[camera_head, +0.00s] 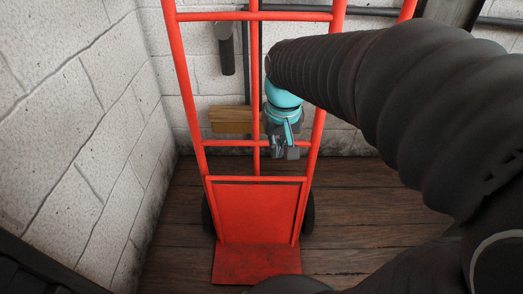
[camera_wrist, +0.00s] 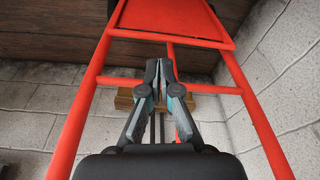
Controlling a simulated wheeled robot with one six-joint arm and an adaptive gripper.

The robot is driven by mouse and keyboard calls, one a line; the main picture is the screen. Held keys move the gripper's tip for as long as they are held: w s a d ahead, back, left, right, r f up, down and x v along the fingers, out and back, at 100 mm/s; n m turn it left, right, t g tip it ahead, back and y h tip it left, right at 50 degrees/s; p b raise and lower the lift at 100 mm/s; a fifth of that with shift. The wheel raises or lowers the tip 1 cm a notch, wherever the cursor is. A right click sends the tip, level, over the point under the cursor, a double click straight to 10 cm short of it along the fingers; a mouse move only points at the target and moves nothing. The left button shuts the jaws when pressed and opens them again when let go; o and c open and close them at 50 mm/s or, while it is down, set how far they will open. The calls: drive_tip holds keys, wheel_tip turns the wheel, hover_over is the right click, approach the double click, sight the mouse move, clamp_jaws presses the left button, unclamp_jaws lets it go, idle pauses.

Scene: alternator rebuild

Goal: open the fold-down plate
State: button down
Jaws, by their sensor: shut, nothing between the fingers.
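A red hand truck (camera_head: 190,100) stands upright by the back wall. A red upright panel (camera_head: 258,208) fills the space between its lower rails, and a flat red plate (camera_head: 257,264) juts forward from its foot at the floor. I cannot tell which of these is the fold-down plate. The panel also shows at the top of the wrist view (camera_wrist: 172,18). My gripper (camera_head: 285,153) is at the truck's right side near a crossbar, above the panel. In the wrist view its fingers (camera_wrist: 158,66) are together and empty, pointing towards the panel's edge. Contact with the frame cannot be told.
A wooden block (camera_head: 231,120) is behind the truck. A dark cylindrical grip (camera_head: 226,50) hangs near the back wall. A white block wall (camera_head: 90,130) closes the left side. Dark wheels (camera_head: 308,212) flank the panel. The plank floor (camera_head: 365,195) is clear to the right of the truck.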

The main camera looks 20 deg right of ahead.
sight(276, 178)
drive_tip(key=w+d+f+m+g+b, duration=0.1)
drive_tip(key=w+d+f+g, duration=0.15)
drive_tip(key=w+f, duration=0.5)
drive_tip(key=w+d+f+m+g, duration=0.1)
drive_tip(key=w+d+f+g, duration=0.15)
drive_tip(key=w+f, duration=0.5)
drive_tip(key=s+a+f+b, duration=0.1)
drive_tip(key=s+f, duration=0.4)
drive_tip(key=f, duration=0.4)
drive_tip(key=shift+s+y, duration=0.4)
